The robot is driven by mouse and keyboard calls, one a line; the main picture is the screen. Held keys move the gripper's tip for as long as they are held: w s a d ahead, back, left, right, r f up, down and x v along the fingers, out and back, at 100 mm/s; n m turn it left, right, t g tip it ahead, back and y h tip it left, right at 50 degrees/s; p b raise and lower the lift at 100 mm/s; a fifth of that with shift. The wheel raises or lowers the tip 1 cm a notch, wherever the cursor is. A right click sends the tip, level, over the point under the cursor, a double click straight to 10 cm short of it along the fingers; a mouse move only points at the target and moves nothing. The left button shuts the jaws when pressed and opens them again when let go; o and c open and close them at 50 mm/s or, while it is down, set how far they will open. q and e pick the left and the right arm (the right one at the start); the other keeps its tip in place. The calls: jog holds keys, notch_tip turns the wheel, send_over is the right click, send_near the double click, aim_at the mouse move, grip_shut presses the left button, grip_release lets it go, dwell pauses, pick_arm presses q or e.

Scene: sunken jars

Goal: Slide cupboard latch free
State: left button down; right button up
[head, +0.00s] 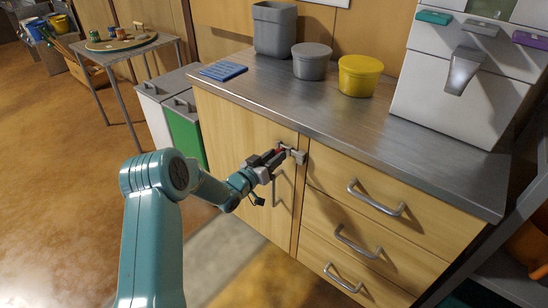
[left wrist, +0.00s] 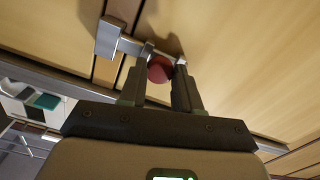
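The cupboard latch (head: 298,156) is a grey metal bolt with a blocky keeper, beside the seam between the cupboard door (head: 238,128) and the drawers. In the left wrist view, the bolt runs from the keeper (left wrist: 107,38) across the seam, and a red round knob (left wrist: 160,70) sits on it. My left gripper (head: 280,153) is at the latch. In the left wrist view its fingers (left wrist: 161,80) stand on both sides of the knob and appear to touch it. The fingers hide the knob's edges. The door looks closed. My right gripper is not in view.
A door handle (head: 275,187) hangs just below my left gripper. Drawer handles (head: 376,198) stick out at the right. The steel worktop (head: 320,102) overhangs above, bearing a grey tub (head: 311,63) and a yellow tub (head: 359,77). Bins (head: 183,128) stand left of the cupboard; the front floor is open.

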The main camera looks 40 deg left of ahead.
aim_at(275, 145)
pick_arm(q)
jog(key=shift+a+f+b, duration=0.1)
jog(key=shift+a+b, duration=0.2)
jog(key=shift+a, duration=0.05)
jog(key=a+b, duration=0.1)
jog(key=a, duration=0.1)
jog(key=shift+w+a, duration=0.15)
jog(key=shift+a, duration=0.25)
jog(key=shift+a+r, duration=0.2)
jog(key=shift+a, duration=0.2)
jog(key=c, duration=0.8)
grip_release()
jog(key=s, duration=1.1)
jog(key=s+a, duration=0.1)
jog(key=s, duration=0.4)
jog(key=shift+s+a+p, duration=0.1)
jog(key=shift+s+p, duration=0.05)
jog(key=shift+p, duration=0.2)
